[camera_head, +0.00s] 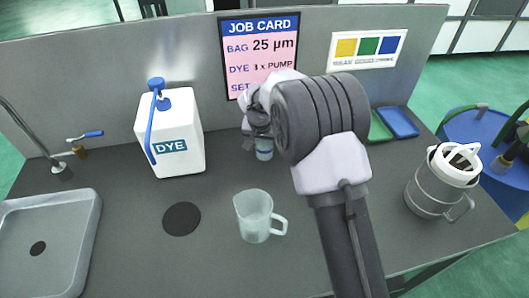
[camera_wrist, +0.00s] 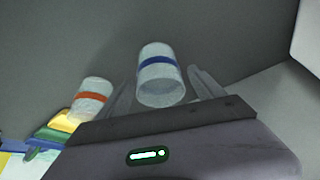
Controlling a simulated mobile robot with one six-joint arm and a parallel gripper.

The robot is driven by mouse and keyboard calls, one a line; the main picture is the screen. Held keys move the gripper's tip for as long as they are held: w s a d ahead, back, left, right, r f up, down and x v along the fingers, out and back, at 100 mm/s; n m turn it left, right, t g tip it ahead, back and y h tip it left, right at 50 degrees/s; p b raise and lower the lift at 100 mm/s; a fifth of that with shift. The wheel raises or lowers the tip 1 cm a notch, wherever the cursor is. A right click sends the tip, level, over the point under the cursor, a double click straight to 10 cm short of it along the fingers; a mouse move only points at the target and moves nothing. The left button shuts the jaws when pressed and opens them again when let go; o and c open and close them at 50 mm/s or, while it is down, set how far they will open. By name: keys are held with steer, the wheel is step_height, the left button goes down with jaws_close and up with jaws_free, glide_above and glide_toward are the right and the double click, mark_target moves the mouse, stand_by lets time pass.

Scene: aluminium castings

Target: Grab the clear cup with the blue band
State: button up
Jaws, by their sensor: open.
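The clear cup with the blue band (camera_wrist: 158,82) shows in the wrist view, between the two fingers of my gripper (camera_wrist: 156,86), with a gap on each side. In the head view the cup (camera_head: 264,149) is partly hidden behind my gripper (camera_head: 256,136); its lower part with blue shows above the bench. My gripper is open and holds nothing. I cannot tell how far the fingers reach along the cup. A similar cup with an orange band (camera_wrist: 91,100) stands to the left in the wrist view.
A white dye jug (camera_head: 172,135) stands left of my gripper. A clear measuring jug (camera_head: 255,214) is in front, and a grey lidded pitcher (camera_head: 430,190) stands at the right. A job card (camera_head: 260,52) hangs on the back panel. A sink (camera_head: 85,225) is at the left.

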steer(key=x, duration=0.2)
steer(key=shift+w+f, duration=0.15)
steer(key=shift+f, duration=0.2)
steer(key=shift+r, duration=0.2)
steer(key=shift+c, duration=0.9)
steer(key=c, duration=1.3)
